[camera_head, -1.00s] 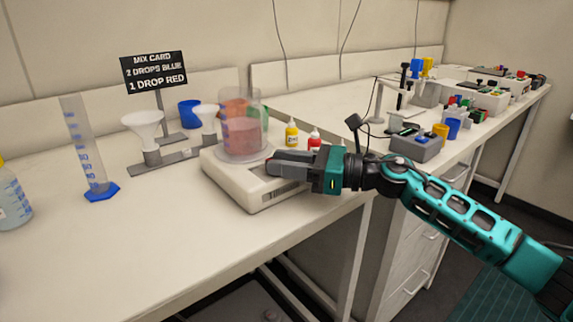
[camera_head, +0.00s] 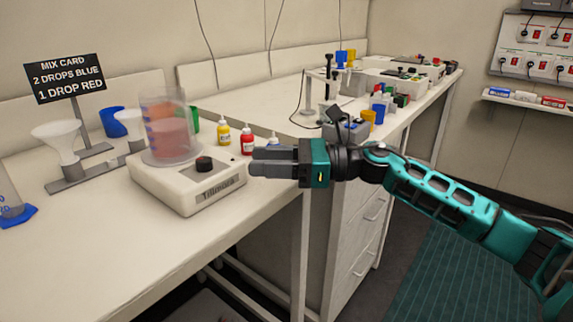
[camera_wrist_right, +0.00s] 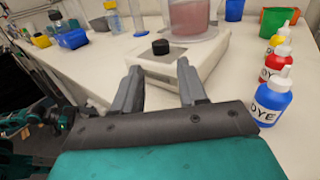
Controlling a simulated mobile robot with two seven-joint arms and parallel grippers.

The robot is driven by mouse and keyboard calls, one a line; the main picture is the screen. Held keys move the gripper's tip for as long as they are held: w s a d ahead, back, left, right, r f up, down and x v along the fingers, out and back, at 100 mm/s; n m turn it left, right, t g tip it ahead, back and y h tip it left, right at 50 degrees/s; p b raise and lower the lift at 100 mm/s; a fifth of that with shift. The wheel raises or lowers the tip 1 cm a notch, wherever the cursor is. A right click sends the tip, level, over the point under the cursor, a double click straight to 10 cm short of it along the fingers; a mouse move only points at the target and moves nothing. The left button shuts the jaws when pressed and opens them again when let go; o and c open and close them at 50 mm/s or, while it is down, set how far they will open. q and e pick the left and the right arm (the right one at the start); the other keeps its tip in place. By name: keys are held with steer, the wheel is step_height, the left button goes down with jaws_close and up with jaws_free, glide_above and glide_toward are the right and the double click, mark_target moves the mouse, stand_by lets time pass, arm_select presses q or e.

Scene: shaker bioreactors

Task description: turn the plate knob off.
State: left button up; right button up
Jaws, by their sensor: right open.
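The stirrer plate (camera_head: 180,188) is a white box on the bench, with a beaker of pink-red liquid (camera_head: 170,138) on its top. Its black knob (camera_head: 204,164) sits on the front right of the top face. In the right wrist view the knob (camera_wrist_right: 160,46) shows ahead, just beyond and between the fingertips. My right gripper (camera_head: 254,162) is open and empty, to the right of the plate and apart from the knob; its fingers also show in the right wrist view (camera_wrist_right: 158,68). The knob's exact setting cannot be read.
Yellow (camera_head: 224,134), red (camera_head: 247,140) and blue (camera_wrist_right: 272,98) dye bottles stand close beside the right gripper. Funnels on a stand (camera_head: 62,146) and a mix card sign (camera_head: 66,78) are at the left. The bench front left of the plate is clear.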

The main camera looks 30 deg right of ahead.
steer(key=shift+v, duration=2)
